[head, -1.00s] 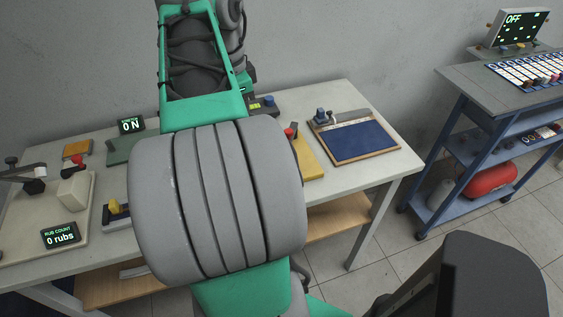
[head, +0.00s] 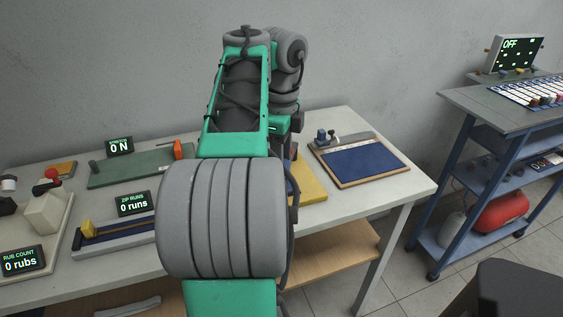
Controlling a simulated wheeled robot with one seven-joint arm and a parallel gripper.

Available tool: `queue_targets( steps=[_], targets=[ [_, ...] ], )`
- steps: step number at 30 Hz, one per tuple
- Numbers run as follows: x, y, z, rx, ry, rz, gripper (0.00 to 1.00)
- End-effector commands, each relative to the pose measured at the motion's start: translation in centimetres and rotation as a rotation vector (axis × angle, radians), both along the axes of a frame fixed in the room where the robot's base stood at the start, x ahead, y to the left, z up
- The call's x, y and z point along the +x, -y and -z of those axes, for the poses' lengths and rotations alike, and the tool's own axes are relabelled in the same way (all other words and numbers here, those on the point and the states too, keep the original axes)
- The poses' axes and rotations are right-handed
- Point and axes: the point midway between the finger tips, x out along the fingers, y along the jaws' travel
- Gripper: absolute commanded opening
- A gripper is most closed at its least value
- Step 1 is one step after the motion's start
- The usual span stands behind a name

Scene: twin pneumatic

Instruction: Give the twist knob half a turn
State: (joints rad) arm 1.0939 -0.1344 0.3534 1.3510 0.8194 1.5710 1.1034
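I cannot pick out the twist knob for certain in the head view. My raised arm stands in front of the middle of the workbench (head: 400,186) and covers part of what is on it. The small device with a blue top and a lit display, seen earlier behind the arm, is now hidden. My gripper is hidden behind my arm, so neither its fingers nor any contact can be seen.
A navy-panelled board (head: 360,163) lies right of my arm, beside a partly hidden yellow block (head: 310,184). A green plate (head: 135,168), a zip rig (head: 115,236) and a rub-count rig (head: 22,261) stand left. A blue cart (head: 470,118) stands right, across a floor gap.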

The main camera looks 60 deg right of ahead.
Motion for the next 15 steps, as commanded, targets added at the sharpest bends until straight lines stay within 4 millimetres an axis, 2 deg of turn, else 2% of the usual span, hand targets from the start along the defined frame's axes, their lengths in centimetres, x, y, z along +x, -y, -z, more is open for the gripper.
queue_targets(
  steps=[2,15],
  targets=[
    [0.00,0.00,-0.05,0.000,0.000,0.000,0.41],
    [0.00,-0.01,-0.01,0.001,0.000,-0.001,0.05]
  ],
)
